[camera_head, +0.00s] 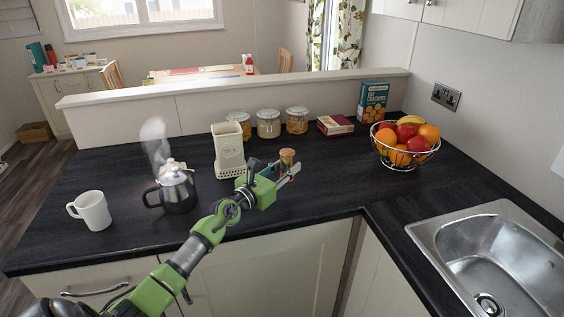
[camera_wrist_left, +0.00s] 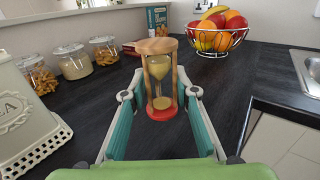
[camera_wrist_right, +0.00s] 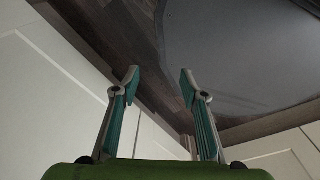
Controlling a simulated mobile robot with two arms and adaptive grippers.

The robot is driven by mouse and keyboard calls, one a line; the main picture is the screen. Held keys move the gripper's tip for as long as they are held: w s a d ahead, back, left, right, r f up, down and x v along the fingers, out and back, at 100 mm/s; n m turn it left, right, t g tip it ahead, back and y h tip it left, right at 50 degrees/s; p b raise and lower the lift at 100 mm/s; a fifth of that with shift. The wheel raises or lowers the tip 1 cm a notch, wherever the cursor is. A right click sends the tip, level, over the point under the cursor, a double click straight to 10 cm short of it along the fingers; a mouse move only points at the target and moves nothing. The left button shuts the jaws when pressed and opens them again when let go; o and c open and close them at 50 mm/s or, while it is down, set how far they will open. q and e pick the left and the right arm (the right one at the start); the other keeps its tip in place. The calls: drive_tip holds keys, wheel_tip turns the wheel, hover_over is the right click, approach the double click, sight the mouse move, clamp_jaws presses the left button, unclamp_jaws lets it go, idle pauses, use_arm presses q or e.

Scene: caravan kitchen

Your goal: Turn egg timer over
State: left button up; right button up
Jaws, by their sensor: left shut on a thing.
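The egg timer (camera_wrist_left: 159,72) is an hourglass with a wooden top, wooden posts and a red base. In the left wrist view it is upright between the fingers of my left gripper (camera_wrist_left: 160,95), which is shut on its middle. In the head view the timer (camera_head: 287,157) shows at the tip of my left gripper (camera_head: 286,173), above the dark counter. Whether its base touches the counter is hard to tell. Pale sand shows in both bulbs. My right gripper (camera_wrist_right: 159,80) is open and empty in the right wrist view, near pale cabinet fronts; the head view does not show it.
A cream tea canister (camera_head: 228,150) and a steaming kettle (camera_head: 176,187) stand left of the timer, with a white mug (camera_head: 91,210) further left. Glass jars (camera_head: 268,123) and a red box (camera_head: 335,125) are behind. A fruit basket (camera_head: 404,146) and sink (camera_head: 490,262) are right.

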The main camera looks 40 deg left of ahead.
use_arm(q)
drive_tip(key=shift+s+f+b, duration=0.1)
drive_tip(key=shift+f+b, duration=0.5)
drive_tip(key=shift+b, duration=0.1)
drive_tip(key=shift+s+f+b, duration=0.1)
drive_tip(key=shift+f+b, duration=0.25)
wheel_tip(320, 180, down, 3)
drive_tip(key=b, duration=0.3)
drive_tip(key=shift+f+b, duration=0.35)
drive_tip(key=shift+b, duration=0.05)
use_arm(e)
wheel_tip(320, 180, down, 6)
drive_tip(key=shift+s+d, duration=0.25)
drive_tip(key=shift+d, duration=0.05)
drive_tip(key=shift+s, duration=0.3)
use_arm(q)
drive_tip(key=shift+f, duration=0.3)
use_arm(e)
drive_tip(key=shift+a+f, duration=0.2)
drive_tip(key=shift+f, duration=0.1)
